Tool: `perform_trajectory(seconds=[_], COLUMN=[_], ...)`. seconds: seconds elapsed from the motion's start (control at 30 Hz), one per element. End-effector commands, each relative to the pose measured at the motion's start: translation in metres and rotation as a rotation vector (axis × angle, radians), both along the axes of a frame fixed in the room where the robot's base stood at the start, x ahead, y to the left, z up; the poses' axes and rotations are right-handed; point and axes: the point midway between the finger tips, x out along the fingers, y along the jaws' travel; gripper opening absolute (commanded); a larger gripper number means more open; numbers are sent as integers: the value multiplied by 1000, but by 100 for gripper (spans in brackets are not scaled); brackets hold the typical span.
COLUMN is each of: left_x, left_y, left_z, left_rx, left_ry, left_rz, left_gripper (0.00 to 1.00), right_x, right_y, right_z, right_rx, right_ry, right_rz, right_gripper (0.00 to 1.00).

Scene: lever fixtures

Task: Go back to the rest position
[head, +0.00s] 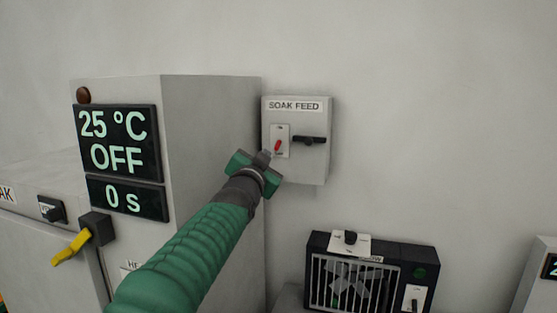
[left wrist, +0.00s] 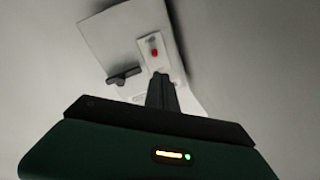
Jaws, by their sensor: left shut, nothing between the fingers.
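My left gripper (head: 265,156) is shut and empty, in front of the grey SOAK FEED box (head: 314,168) on the wall. Its fingertips are close to the small red lever (head: 278,146) on the white plate; I cannot tell whether they touch it. A black handle (head: 310,140) sits right of the lever. In the left wrist view, the shut fingers (left wrist: 161,84) point at the plate, just below the red lever (left wrist: 154,53), and the black handle (left wrist: 124,76) is at left. My right gripper is in neither view.
A grey cabinet (head: 213,130) with lit displays reading 25 °C, OFF and 0 s stands at left, with a yellow lever (head: 70,248) at its front. A black fan unit (head: 371,270) stands at lower right. The wall (head: 440,110) at right is bare.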

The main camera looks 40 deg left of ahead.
Motion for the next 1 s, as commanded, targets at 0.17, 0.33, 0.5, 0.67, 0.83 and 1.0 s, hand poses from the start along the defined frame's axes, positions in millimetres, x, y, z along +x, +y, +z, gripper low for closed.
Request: perform_trajectory(seconds=[0.17,0.33,0.5,0.67,0.83,1.0], left_x=[-1,10,-4,-62,-160,-246], left_y=[-4,-35,-100,-165,-223,-250], left_z=[-1,-73,-213,-332,-433,-486], left_rx=[-3,-126,-357,-542,-691,-760], left_ry=[3,135,405,680,982,1193], left_rz=[-6,-61,-128,-142,-96,-26], left_gripper=[0,0,0,0,0,0], right_x=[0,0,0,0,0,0], right_y=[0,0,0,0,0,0], right_z=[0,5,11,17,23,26], right_rx=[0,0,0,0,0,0], right_ry=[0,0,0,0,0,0], right_rz=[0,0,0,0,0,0], right_gripper=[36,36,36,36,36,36])
